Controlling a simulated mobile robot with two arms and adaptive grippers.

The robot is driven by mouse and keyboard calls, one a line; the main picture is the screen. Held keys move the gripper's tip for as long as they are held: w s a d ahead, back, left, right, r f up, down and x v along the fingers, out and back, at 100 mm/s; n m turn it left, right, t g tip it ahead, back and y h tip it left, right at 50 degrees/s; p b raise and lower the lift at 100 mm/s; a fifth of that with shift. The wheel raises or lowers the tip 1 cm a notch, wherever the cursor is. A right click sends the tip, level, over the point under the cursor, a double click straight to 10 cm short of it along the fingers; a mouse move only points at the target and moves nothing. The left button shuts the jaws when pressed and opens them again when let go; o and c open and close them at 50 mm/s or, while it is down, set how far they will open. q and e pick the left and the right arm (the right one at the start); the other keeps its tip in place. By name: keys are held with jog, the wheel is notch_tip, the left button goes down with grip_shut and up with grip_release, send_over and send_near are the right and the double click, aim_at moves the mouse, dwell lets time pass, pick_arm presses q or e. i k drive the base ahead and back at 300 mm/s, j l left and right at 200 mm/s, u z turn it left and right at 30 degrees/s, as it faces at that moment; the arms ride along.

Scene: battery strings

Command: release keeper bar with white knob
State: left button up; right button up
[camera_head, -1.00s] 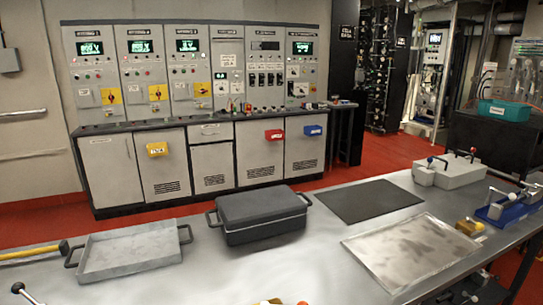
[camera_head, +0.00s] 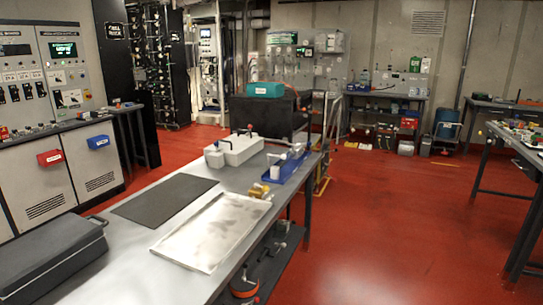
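I cannot make out a keeper bar with a white knob for certain. On the far end of the metal bench (camera_head: 135,262) stands a pale box (camera_head: 240,151) with small dark-topped levers or knobs on its lid. Just right of it is a blue fixture (camera_head: 287,171) carrying pale metal parts. These parts are too small to tell whether one is a bar or a white knob. A small yellow-brass piece (camera_head: 259,190) sits in front of the fixture. Neither of my grippers is in view.
A silver tray (camera_head: 212,230), a dark mat (camera_head: 165,197) and a dark lidded case (camera_head: 50,255) lie along the bench. A teal box (camera_head: 264,90) sits on a black cabinet behind. Open red floor (camera_head: 390,230) lies right of the bench, with another table (camera_head: 520,142) at far right.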

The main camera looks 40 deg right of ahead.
aim_at(283, 157)
jog(key=z, duration=1.2)
jog(key=i+l+u, duration=0.1)
jog(key=u, duration=0.35)
jog(key=i+l+u, duration=0.2)
jog(key=u, duration=0.3)
jog(key=i+l+u, duration=0.2)
jog(key=i+l, duration=0.2)
jog(key=l, duration=0.25)
jog(key=i+l+u, duration=0.1)
jog(key=i+l, duration=0.3)
jog(key=l, duration=0.25)
jog(key=i+l+u, duration=0.15)
jog(key=l, duration=0.2)
jog(key=i+l+u, duration=0.1)
jog(key=l, duration=0.3)
jog(key=i+j, duration=0.05)
jog(key=i, duration=0.05)
